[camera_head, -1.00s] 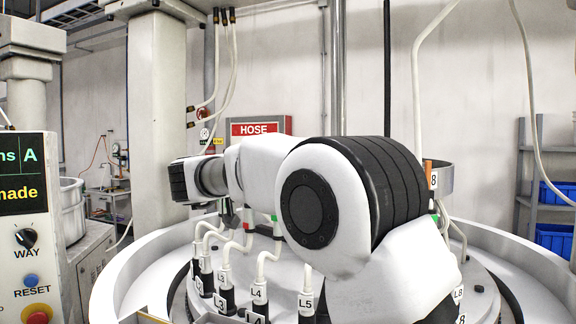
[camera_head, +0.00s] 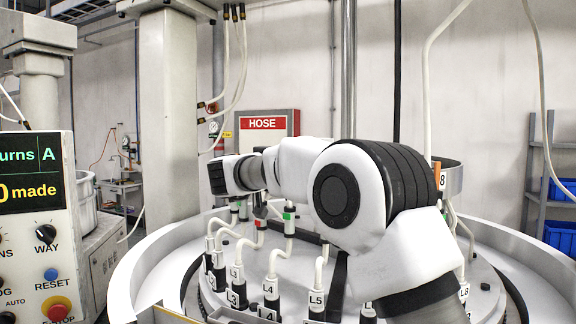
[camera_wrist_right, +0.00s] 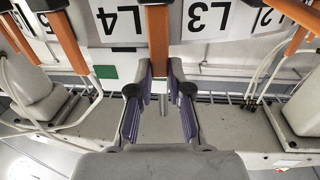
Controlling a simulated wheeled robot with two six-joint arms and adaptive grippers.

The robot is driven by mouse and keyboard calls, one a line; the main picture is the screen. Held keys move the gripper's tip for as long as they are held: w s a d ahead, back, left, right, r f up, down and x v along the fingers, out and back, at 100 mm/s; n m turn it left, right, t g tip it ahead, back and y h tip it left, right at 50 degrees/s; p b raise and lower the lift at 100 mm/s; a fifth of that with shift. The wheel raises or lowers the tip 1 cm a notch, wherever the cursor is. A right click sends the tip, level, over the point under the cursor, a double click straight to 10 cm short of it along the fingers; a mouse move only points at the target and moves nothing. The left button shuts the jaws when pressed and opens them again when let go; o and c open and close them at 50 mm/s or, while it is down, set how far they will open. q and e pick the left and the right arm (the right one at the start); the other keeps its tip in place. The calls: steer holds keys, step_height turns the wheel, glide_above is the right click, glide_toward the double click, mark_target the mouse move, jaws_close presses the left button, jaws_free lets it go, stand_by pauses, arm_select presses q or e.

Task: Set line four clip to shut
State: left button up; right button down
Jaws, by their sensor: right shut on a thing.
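My right gripper (camera_wrist_right: 158,80) shows in the right wrist view with its two fingers close on either side of an orange lever (camera_wrist_right: 158,38), in line with the upside-down L4 label (camera_wrist_right: 118,20). The lever is the line four clip's, and the gripper is shut on it. A green patch (camera_wrist_right: 105,72) lies to the left of it. In the head view my right arm reaches over the round machine and hides most of the hand and the clip. The line four hose (camera_head: 270,287), tagged L4, stands in front of the arm. My left gripper is not in view.
Other orange levers (camera_wrist_right: 64,40) flank the held one, with an L3 label (camera_wrist_right: 208,15) beside it. White hoses, including L5 (camera_head: 317,297), crowd the machine top inside a pale rim (camera_head: 125,270). A control panel (camera_head: 35,215) stands at left, with a red emergency button (camera_head: 58,308).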

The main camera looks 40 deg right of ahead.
steer(key=shift+f, duration=0.2)
steer(key=shift+s+a+f+h+b, duration=0.15)
steer(key=shift+h+b, duration=0.25)
steer(key=shift+b, duration=0.25)
steer(key=a+t+h+b, duration=0.1)
steer(key=h+b, duration=0.1)
steer(key=b, duration=0.1)
steer(key=f+h+b, duration=0.1)
steer(key=h+b, duration=0.1)
steer(key=b, duration=0.1)
steer(key=s+a+t+h+b, duration=0.1)
steer(key=h+b, duration=0.1)
steer(key=b, duration=0.2)
steer(key=shift+a+f+t, duration=0.2)
steer(key=shift+a+t, duration=0.1)
